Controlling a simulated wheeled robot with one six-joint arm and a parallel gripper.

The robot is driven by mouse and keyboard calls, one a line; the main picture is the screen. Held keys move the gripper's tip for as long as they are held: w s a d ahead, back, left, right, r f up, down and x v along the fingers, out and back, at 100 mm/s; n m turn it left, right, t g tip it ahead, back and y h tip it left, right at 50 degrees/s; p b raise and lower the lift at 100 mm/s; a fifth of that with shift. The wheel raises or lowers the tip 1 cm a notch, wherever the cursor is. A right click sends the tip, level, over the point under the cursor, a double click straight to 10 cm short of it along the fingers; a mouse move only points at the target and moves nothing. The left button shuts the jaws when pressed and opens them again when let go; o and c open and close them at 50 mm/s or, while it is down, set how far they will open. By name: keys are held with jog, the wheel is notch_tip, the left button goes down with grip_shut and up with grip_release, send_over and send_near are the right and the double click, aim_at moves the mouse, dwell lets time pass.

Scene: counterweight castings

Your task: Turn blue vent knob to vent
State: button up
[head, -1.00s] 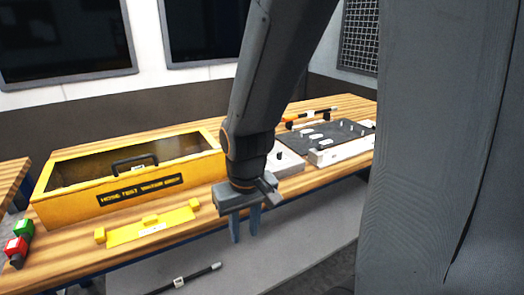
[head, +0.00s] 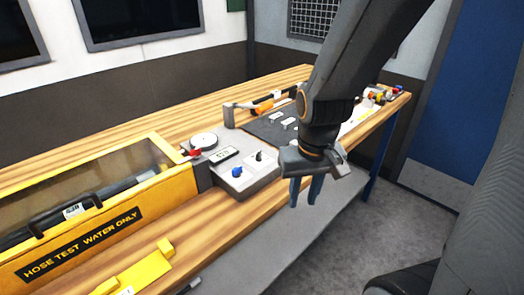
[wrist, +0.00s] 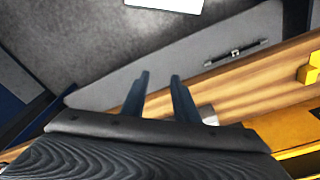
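The blue vent knob (head: 237,172) stands on top of a grey control box (head: 232,188) on the wooden bench, in the head view. A black knob (head: 259,156) is beside it, with a small label plate (head: 223,154) behind. My gripper (head: 304,190) hangs to the right of the box, fingers pointing down, apart from the knob. In the wrist view its two fingers (wrist: 157,84) are spread with nothing between them. The blue knob cannot be made out in the wrist view. Which setting it points to is too small to read.
A round white gauge (head: 204,139) and a red handle (head: 190,152) sit behind the box. A yellow hose test box (head: 100,232) stands left, with a yellow bracket (head: 135,272) in front. A dark mat (head: 262,128) with parts lies beyond. Open floor (head: 395,225) lies right.

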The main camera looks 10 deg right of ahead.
jog(key=w+a+r+m+b, duration=0.25)
jog(key=w+a+m, duration=0.3)
jog(key=w, duration=0.45)
notch_tip(320, 180, up, 4)
jog(key=m+g+b, duration=0.1)
jog(key=m, duration=0.5)
send_over(237, 167)
jog(key=shift+s+r+n, duration=0.15)
jog(key=shift+r+n, duration=0.05)
jog(key=shift+n, duration=0.05)
jog(key=shift+f, duration=0.1)
notch_tip(237, 167, down, 7)
jog(key=shift+f+p, duration=0.15)
jog(key=shift+p, duration=0.45)
jog(key=shift+c, duration=0.4)
grip_shut()
